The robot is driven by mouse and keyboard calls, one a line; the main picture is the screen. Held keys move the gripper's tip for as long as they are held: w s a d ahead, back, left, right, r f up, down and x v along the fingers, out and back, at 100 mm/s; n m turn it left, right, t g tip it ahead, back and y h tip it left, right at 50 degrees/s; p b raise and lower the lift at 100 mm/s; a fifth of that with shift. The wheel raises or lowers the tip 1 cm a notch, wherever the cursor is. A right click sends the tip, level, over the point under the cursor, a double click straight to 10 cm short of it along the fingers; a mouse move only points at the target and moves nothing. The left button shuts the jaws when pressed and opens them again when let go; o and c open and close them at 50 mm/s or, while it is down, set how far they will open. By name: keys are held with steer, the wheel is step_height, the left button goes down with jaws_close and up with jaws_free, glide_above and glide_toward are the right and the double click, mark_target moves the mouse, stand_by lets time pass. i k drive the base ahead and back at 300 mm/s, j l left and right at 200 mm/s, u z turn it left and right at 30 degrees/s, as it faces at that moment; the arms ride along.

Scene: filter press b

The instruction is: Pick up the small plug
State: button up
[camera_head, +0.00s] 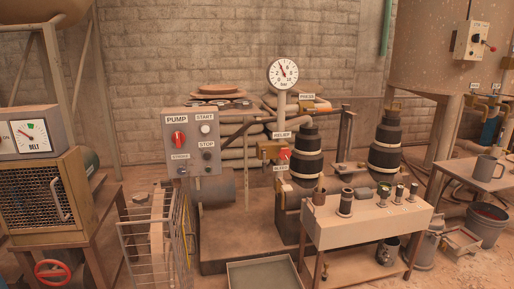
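Several small dark fittings stand on the cream bench (375,225) at the right of centre. At its right end are three upright stopper-like pieces: a left one (384,192), a middle one (399,194) and a right one (413,191). One of these may be the small plug, but they are too small here to tell which. To their left stand a taller dark cylinder on a wider base (346,202) and a short brown cup (319,197). A grey rounded block (364,194) lies behind. My gripper is not in view.
A grey tray (262,275) lies in front of the bench's left end. A wire rack (150,240) stands left. Two black stacked columns (307,158) rise behind the bench. A side table with a mug (487,168) and a bucket (488,225) are at the right.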

mark_target(324, 275)
steer(key=i+l+z, duration=0.1)
steer(key=i+l, duration=1.3)
steer(key=i, duration=0.15)
steer(key=z, duration=0.05)
